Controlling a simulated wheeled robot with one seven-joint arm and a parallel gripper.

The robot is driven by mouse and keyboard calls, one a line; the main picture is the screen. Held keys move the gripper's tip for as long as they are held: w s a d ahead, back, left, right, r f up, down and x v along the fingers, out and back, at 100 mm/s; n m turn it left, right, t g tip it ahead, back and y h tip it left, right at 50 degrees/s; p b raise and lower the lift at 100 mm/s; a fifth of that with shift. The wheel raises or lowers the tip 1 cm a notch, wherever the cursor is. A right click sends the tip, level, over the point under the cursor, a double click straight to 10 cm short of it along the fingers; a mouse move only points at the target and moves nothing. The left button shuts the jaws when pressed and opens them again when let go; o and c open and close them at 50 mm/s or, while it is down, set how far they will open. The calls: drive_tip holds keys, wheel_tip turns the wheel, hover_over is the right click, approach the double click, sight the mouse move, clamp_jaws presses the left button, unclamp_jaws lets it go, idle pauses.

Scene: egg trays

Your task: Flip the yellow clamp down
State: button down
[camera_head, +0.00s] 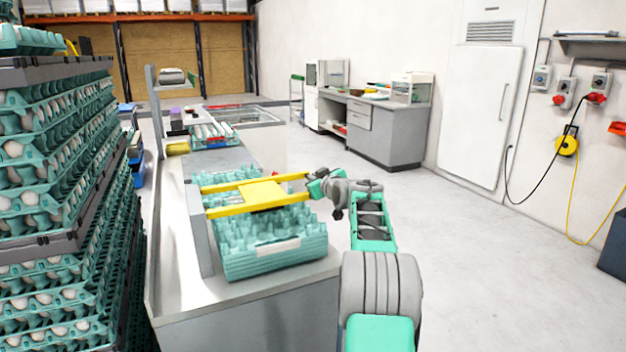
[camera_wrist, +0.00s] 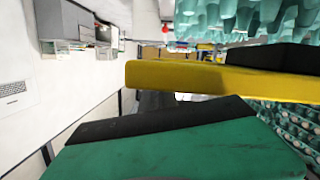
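The yellow clamp (camera_head: 262,193) is a flat frame with two long bars and a wide plate across the middle. In the head view it lies roughly level above a teal egg tray stack (camera_head: 275,263) on the grey bench. My gripper (camera_head: 312,184) is at the clamp's right end. In the wrist view a yellow bar (camera_wrist: 200,77) of the clamp runs between my two black-padded fingers (camera_wrist: 220,85). A gap shows between the bar and the lower green-backed finger. The upper finger seems close to the bar; contact there is unclear.
Tall stacks of teal trays with eggs (camera_head: 50,165) stand at the left. The bench (camera_head: 165,275) runs away from me, with another tray (camera_head: 210,132) farther along it. Grey cabinets (camera_head: 385,135) stand at the back wall.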

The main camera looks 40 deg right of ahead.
drive_tip(key=f, duration=0.2)
drive_tip(key=shift+s+d+f+g, duration=0.2)
drive_tip(key=shift+f+g, duration=0.1)
drive_tip(key=shift+g, duration=0.1)
wheel_tip(320, 180, up, 6)
drive_tip(key=p, duration=0.2)
drive_tip(key=a+b+v, duration=0.1)
drive_tip(key=b+v, duration=0.1)
drive_tip(key=v, duration=0.8)
drive_tip(key=shift+w+t, duration=0.2)
drive_tip(key=shift+t, duration=0.2)
drive_tip(key=shift+d+r, duration=0.1)
